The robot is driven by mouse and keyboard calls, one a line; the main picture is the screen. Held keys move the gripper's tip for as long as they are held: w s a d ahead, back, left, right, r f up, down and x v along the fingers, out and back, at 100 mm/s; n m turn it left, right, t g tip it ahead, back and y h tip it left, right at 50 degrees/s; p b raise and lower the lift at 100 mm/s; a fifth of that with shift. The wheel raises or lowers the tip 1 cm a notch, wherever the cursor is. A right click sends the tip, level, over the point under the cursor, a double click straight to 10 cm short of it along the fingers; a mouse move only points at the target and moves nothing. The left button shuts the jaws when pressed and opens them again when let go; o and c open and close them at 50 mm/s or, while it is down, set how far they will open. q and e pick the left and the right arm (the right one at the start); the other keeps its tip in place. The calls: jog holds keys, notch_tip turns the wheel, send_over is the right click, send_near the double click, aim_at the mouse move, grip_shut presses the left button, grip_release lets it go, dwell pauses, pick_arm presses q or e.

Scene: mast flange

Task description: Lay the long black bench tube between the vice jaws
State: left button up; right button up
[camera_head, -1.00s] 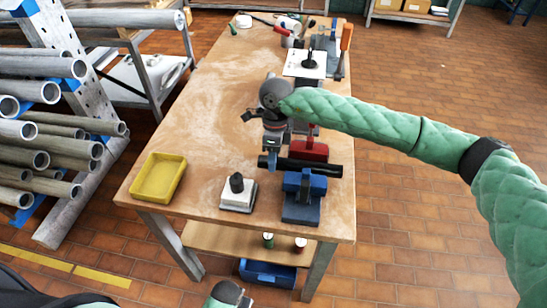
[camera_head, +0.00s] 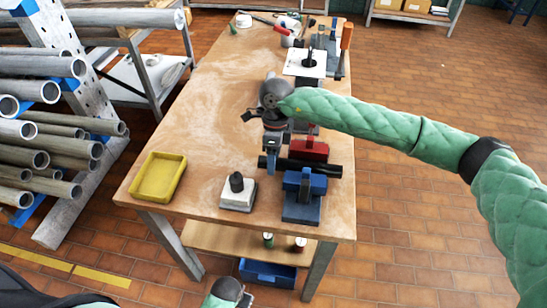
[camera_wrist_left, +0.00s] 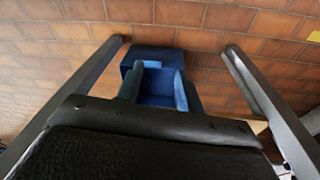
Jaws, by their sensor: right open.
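The long black tube (camera_head: 318,169) lies crosswise at the vice, between its red part (camera_head: 309,150) and its blue part (camera_head: 303,186). Whether it rests fully down between the jaws is not clear. My right gripper (camera_head: 271,163) is open at the tube's left end, pointing down, with a finger in front of the tube. The other finger is hard to make out. My left gripper is open and empty in the left wrist view (camera_wrist_left: 177,46), its fingers wide apart; it is away from the tube, low in front of the table.
On the wooden table (camera_head: 210,110) stand a yellow tray (camera_head: 158,178) and a white block with a black knob (camera_head: 238,194). A white plate (camera_head: 304,63) and tools are farther back. A blue bin sits under the table (camera_head: 267,273). A pipe rack (camera_head: 60,130) stands left.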

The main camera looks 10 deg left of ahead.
jog(key=shift+r, duration=0.2)
pick_arm(q)
notch_tip(320, 180, up, 12)
jog(key=b, duration=0.2)
jog(key=shift+d+f+b, duration=0.25)
jog(key=shift+b, duration=0.15)
pick_arm(e)
jog(key=v, duration=0.7)
jog(key=shift+w+r, duration=0.15)
jog(key=shift+r, duration=0.05)
jog(key=shift+f, duration=0.1)
